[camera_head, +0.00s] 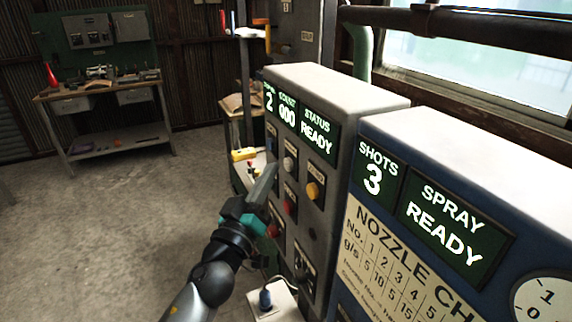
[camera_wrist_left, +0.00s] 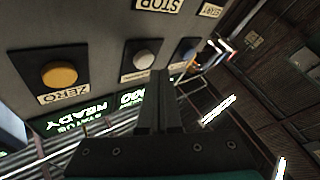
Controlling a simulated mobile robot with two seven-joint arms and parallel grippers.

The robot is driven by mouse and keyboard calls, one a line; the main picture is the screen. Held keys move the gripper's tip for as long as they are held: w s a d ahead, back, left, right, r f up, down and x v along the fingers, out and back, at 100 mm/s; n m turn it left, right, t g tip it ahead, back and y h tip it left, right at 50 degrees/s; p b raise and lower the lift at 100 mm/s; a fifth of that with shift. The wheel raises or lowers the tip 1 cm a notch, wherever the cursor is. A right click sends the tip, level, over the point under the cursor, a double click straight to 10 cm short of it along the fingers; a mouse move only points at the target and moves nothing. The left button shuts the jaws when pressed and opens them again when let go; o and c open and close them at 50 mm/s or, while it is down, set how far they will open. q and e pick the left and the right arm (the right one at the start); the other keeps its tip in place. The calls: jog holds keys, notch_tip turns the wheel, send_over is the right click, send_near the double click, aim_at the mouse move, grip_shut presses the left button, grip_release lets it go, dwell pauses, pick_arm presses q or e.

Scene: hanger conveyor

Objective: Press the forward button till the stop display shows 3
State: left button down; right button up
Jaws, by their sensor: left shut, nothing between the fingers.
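The grey control cabinet (camera_head: 335,85) stands right of centre in the head view. Its leftmost display (camera_head: 269,98) shows 2 under a small label that is hard to read. My left gripper (camera_head: 270,169) is shut and empty, its fingertips pointing at the button panel. In the left wrist view the fingertips (camera_wrist_left: 161,76) lie near a white button (camera_wrist_left: 145,61) and a blue button (camera_wrist_left: 189,49); contact cannot be told. The small labels of these two are not readable, so I cannot tell which is forward. A yellow button (camera_wrist_left: 59,73) is labelled ZERO. My right gripper is not in view.
Other displays read COUNT 000 (camera_head: 287,112) and STATUS READY (camera_head: 316,132). A red button (camera_head: 289,207) sits lower on the panel. A blue nozzle cabinet (camera_head: 400,180) showing SHOTS 3 adjoins on the right. A workbench (camera_head: 105,105) stands far left. The floor between is clear.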

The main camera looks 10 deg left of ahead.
pick_arm(q)
jog(key=shift+w+d, duration=0.1)
jog(key=shift+d, duration=0.05)
jog(key=shift+w+d, duration=0.15)
jog(key=shift+d, duration=0.1)
